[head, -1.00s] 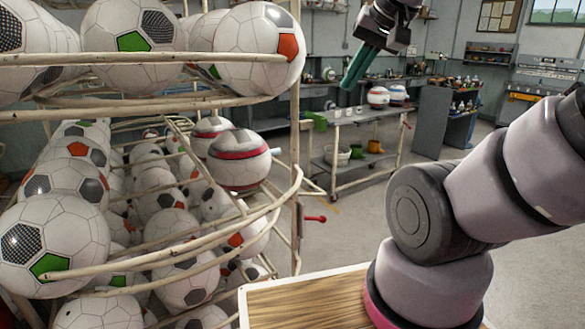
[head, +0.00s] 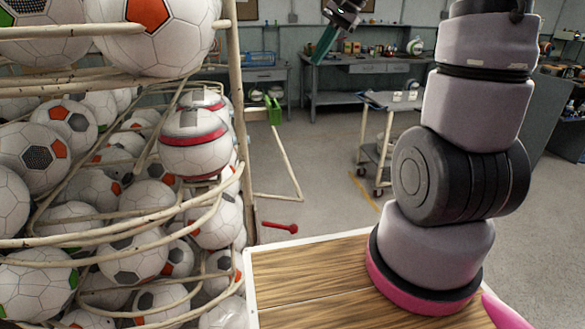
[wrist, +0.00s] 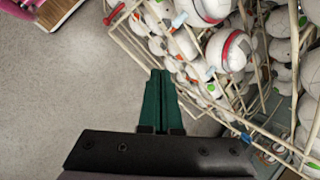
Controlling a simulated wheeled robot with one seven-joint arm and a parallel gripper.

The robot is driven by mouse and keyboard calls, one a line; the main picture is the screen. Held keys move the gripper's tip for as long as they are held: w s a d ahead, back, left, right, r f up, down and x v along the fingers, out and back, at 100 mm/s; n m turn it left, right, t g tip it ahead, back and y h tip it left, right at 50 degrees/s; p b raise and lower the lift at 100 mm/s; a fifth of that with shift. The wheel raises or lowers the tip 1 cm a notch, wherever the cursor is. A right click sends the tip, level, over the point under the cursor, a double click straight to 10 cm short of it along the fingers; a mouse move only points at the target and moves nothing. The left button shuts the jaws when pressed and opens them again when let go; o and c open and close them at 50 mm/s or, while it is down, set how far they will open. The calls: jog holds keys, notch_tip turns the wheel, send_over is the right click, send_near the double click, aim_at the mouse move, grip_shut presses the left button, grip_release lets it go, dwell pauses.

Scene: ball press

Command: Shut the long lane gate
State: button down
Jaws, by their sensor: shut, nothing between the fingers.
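The ball rack (head: 238,120) with cream bars fills the left of the head view. A cream bar frame (head: 289,160) juts from its right post, with a green piece (head: 273,110) at its top. A red handle (head: 280,227) sticks out lower on that post; it also shows in the wrist view (wrist: 114,14). I cannot tell for sure which of these belongs to the long lane gate. My gripper (head: 322,55), with dark green fingers, is raised, shut and empty. In the wrist view its fingertips (wrist: 161,72) are near the rack bars; contact is not clear.
Several footballs crowd the rack, and a red-banded ball (head: 193,143) sits near its right post. My wooden deck (head: 310,275) is close to the rack. A cart (head: 385,140) and workbenches stand behind. The grey floor between is mostly clear.

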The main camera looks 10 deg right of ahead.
jog(key=w+d+f+m+g+y, duration=0.1)
jog(key=w+d+f+m+y, duration=0.1)
jog(key=w+f, duration=0.75)
jog(key=w+d+f+m+g+y, duration=0.1)
jog(key=w+f+m+y, duration=0.15)
jog(key=w+f, duration=0.65)
notch_tip(320, 180, down, 25)
jog(key=s+d+m+y, duration=0.1)
jog(key=d+m+y, duration=0.1)
jog(key=m+y, duration=0.15)
jog(key=a+m+h, duration=0.1)
jog(key=a, duration=0.7)
jog(key=shift+a+f, duration=0.25)
jog(key=shift+f, duration=0.15)
jog(key=shift+r, duration=0.1)
